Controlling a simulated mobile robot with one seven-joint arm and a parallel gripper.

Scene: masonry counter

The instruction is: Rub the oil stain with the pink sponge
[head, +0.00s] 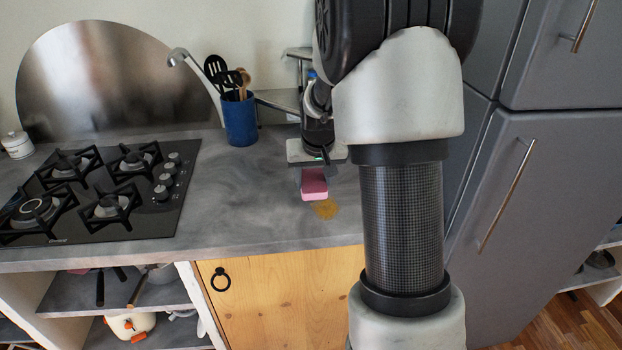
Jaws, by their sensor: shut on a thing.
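The pink sponge (314,188) is at the right part of the grey counter in the head view, under my gripper (314,172). My gripper points down and is shut on the sponge. The oil stain (326,209) is a yellow-brown patch on the counter, just in front of the sponge and slightly to its right. The sponge may cover part of the stain. I cannot tell whether the sponge touches the counter or hangs just above it. My arm hides the counter to the right of the stain.
A blue utensil holder (240,118) with several utensils stands behind and left of the sponge. A black gas hob (102,190) fills the left of the counter (240,215). A grey fridge (540,180) stands at the right. The counter between hob and sponge is clear.

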